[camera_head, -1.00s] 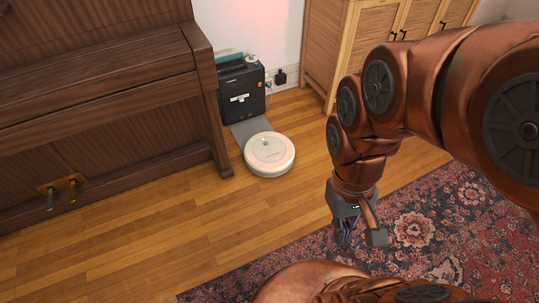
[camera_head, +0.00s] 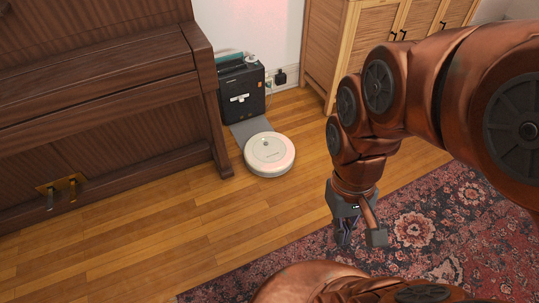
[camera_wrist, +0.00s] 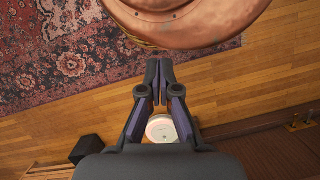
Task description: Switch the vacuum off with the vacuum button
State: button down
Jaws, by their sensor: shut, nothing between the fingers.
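The robot vacuum (camera_head: 269,154) is a round white disc with a pinkish tint on top. It sits on the wood floor in front of its black dock (camera_head: 241,92), at the end of a grey ramp. A small dark spot near its far edge may be the button; it is too small to be sure. In the wrist view the vacuum (camera_wrist: 161,129) shows between the finger linkages, partly hidden by my gripper. My gripper (camera_head: 357,236) is shut and empty, pointing down above the rug edge, to the right of and nearer than the vacuum.
A dark wooden piano (camera_head: 100,100) stands close on the vacuum's left. A wooden cabinet (camera_head: 375,45) is at the back right. A patterned rug (camera_head: 415,228) covers the front right. Bare wood floor lies between the rug and the vacuum.

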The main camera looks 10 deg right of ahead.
notch_tip(320, 180, up, 19)
jog(key=t+p, duration=0.1)
jog(key=p, duration=1.7)
jog(key=shift+r, duration=0.2)
jog(key=shift+w, duration=0.1)
